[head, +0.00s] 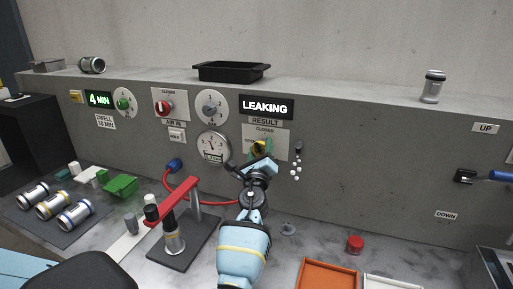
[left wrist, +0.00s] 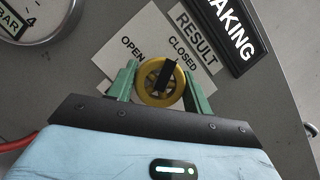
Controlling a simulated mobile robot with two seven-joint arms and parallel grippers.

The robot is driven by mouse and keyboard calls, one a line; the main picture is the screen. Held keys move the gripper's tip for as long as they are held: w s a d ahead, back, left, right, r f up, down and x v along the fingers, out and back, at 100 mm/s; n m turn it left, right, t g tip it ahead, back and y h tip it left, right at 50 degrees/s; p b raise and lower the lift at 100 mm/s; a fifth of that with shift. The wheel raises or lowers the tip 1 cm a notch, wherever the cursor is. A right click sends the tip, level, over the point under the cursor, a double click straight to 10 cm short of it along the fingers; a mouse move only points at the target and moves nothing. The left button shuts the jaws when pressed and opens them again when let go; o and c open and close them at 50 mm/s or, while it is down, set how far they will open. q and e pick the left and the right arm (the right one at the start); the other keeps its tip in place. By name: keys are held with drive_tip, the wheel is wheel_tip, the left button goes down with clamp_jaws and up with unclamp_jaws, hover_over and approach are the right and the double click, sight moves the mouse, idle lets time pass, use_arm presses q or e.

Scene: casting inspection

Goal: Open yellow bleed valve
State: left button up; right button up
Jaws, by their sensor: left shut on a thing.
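The yellow bleed valve (head: 259,146) is a round knob on a white plate on the grey wall panel, under the sign reading LEAKING. In the left wrist view the yellow valve wheel (left wrist: 154,88) has a black pointer tilted up toward the word CLOSED. My left gripper (head: 261,160) reaches up to the panel in the head view and covers part of the plate. In the left wrist view the green fingers of my left gripper (left wrist: 161,88) stand on either side of the wheel, shut on it. My right gripper is not in view.
A gauge (head: 213,146) and the air-in valve (head: 165,106) are on the panel to the left. A red clamp stand (head: 172,202) with a metal cylinder stands on the bench left of my arm. An orange tray (head: 327,275) and a red cap (head: 355,243) lie to the right.

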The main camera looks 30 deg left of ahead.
use_arm(q)
drive_tip(key=n, duration=0.2)
drive_tip(key=shift+r+n+g+p, duration=0.15)
drive_tip(key=shift+n+g+p, duration=0.15)
drive_tip(key=shift+g, duration=0.1)
drive_tip(key=n+g, duration=0.1)
drive_tip(key=n, duration=0.2)
drive_tip(key=shift+y, duration=0.4)
drive_tip(key=n+g, duration=0.1)
drive_tip(key=n, duration=0.1)
drive_tip(key=n+g, duration=0.1)
drive_tip(key=n, duration=0.1)
drive_tip(key=shift+f+n, duration=0.2)
drive_tip(key=shift+n, duration=0.2)
drive_tip(key=shift+n+g+h, duration=0.4)
drive_tip(key=shift+n+g, duration=0.2)
drive_tip(key=shift+n, duration=1.1)
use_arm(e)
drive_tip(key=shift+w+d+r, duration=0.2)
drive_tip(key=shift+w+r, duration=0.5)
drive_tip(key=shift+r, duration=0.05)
use_arm(q)
drive_tip(key=o, duration=1)
drive_tip(key=shift+s, duration=0.1)
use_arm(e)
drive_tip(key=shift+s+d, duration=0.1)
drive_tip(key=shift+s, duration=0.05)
